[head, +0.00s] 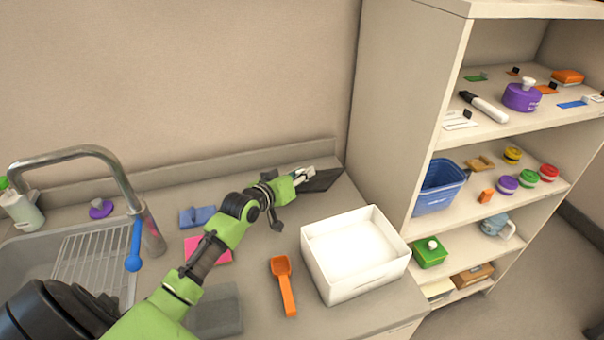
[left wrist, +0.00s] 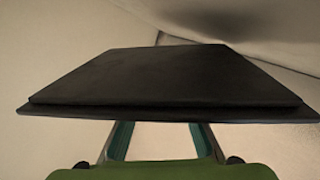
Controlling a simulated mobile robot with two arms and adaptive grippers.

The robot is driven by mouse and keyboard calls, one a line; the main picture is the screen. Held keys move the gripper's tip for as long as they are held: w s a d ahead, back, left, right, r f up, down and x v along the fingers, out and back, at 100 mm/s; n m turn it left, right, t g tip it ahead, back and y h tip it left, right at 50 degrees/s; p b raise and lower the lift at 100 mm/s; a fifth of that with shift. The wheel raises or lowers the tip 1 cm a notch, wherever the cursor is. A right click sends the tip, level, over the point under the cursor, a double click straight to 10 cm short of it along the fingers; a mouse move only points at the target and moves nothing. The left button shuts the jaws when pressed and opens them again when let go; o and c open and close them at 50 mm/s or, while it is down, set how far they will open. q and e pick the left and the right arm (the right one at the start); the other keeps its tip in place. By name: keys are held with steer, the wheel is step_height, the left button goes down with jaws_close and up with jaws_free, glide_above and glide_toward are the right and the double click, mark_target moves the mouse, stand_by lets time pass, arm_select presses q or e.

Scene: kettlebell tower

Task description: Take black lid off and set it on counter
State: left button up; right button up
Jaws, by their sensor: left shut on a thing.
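The black lid (head: 322,180) is a flat dark plate held at the back of the counter (head: 262,235), near the side of the shelf unit. In the left wrist view the lid (left wrist: 165,80) fills the middle of the picture, its near edge at the fingers. My left gripper (head: 302,176) is shut on the lid's edge; its fingers (left wrist: 160,135) show below the lid in the wrist view. I cannot tell whether the lid touches the counter. A white open box (head: 325,272) stands on the counter in front of the lid. My right gripper is not in view.
An orange scoop (head: 284,285) lies left of the white box. A pink sponge (head: 208,250), a blue item (head: 197,216) and a grey mat (head: 215,310) lie near my left arm. The sink with its faucet (head: 130,185) is at left. A loaded shelf unit (head: 395,100) rises at right.

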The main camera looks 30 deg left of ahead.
arm_select(q)
steer(key=shift+f, duration=0.2)
steer(key=o, duration=1)
steer(key=v, duration=1.2)
steer(key=shift+d, duration=0.1)
steer(key=shift+s, duration=0.1)
steer(key=v, duration=1.2)
steer(key=shift+f, duration=0.1)
